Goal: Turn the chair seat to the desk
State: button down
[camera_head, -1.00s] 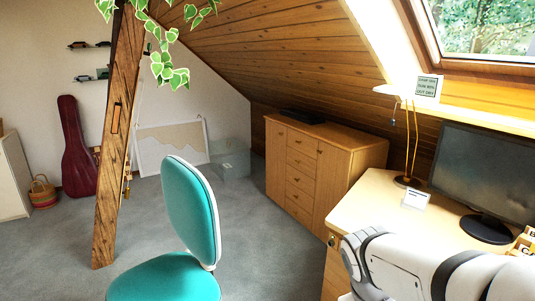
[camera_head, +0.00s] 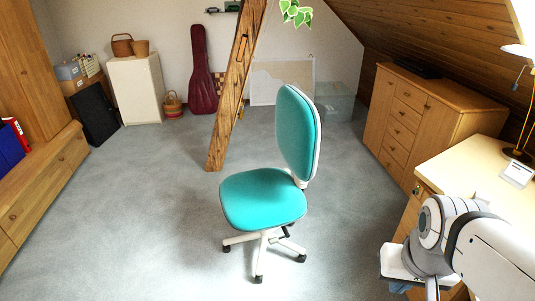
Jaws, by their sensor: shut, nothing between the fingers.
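The teal swivel chair (camera_head: 264,198) stands on the carpet in the middle of the head view. Its backrest (camera_head: 296,135) is upright on the right side, towards the desk, and its seat points left, away from the desk. Its white star base with dark castors shows below the seat. The wooden desk (camera_head: 468,165) is at the right edge, only partly in view. My white and grey arm crosses the lower right, in front of the desk and apart from the chair. My gripper does not show.
A slanted timber brace (camera_head: 233,95) stands behind the chair, with a plant (camera_head: 296,12) hanging near it. A wooden cabinet (camera_head: 418,112) is at the back right, a low wooden drawer unit (camera_head: 45,190) at the left. The carpet (camera_head: 140,215) left of the chair is clear.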

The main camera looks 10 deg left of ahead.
aim_at(262, 199)
jog(key=u, duration=0.15)
jog(key=k, duration=0.75)
jog(key=u, duration=1.1)
jog(key=i, duration=2.75)
jog(key=z, duration=1.05)
jog(key=k, duration=0.75)
jog(key=z, duration=0.1)
jog(key=i, duration=0.85)
jog(key=u, duration=0.1)
